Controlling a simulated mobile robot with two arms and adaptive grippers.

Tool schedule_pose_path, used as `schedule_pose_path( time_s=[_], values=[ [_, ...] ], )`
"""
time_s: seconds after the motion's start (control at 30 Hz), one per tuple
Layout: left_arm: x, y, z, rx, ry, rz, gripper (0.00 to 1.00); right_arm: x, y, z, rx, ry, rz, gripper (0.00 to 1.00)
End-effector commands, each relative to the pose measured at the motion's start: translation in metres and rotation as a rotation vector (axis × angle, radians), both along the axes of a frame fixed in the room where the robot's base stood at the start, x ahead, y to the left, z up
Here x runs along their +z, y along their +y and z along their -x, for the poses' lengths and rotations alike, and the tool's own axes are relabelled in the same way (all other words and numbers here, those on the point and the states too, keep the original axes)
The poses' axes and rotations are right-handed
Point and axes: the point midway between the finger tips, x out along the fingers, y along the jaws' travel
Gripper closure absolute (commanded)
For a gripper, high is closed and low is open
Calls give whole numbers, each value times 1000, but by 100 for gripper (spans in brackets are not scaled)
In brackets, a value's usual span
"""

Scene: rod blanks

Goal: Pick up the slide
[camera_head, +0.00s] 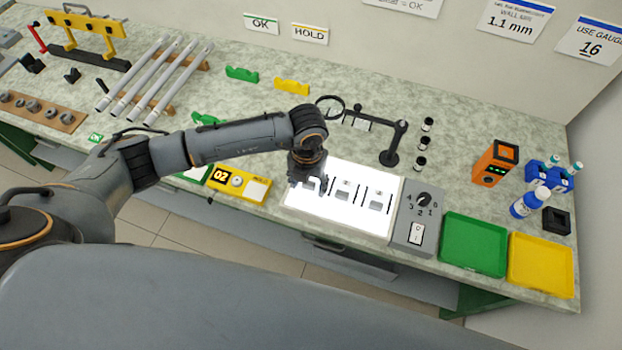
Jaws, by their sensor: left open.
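A bright white light panel (335,222) lies near the front edge of the bench. Small grey flat pieces, which look like slides, sit on it: one in the middle (345,188) and one to the right (377,200), with thin dark strips between them. My left gripper (308,186) is open, pointing down over the left part of the panel. It partly hides what lies there, and I cannot tell whether it touches anything. My right gripper is not in view.
A grey control box (417,218) with a dial adjoins the panel on the right, then a green tray (474,244) and a yellow tray (541,264). A magnifier on a stand (390,157) rises behind the panel. Pale rods (180,82) lie at the back left.

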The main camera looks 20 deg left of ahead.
Motion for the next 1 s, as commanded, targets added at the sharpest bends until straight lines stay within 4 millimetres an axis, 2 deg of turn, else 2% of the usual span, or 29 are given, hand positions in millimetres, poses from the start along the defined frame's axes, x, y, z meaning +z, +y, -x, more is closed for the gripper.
schedule_pose_path(
  time_s=[0.03, 0.07, 0.3, 0.6, 0.77, 0.9, 1.0],
  values=[
    [0, 0, 0, 0, 0, 0, 43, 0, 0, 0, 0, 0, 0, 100],
    [0, 0, 0, 0, 0, 0, 48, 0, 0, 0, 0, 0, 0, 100],
    [0, 0, 0, 0, 0, 0, 96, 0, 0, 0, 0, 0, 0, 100],
    [1, 0, 0, 0, -1, 0, 97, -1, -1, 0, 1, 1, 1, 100],
    [8, 0, -1, 0, -4, 1, 97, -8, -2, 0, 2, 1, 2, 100],
    [28, 0, -2, -3, -7, 2, 97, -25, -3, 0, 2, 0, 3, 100],
    [50, -1, 17, -4, -5, 2, 97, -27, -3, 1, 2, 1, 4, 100]
  ],
)
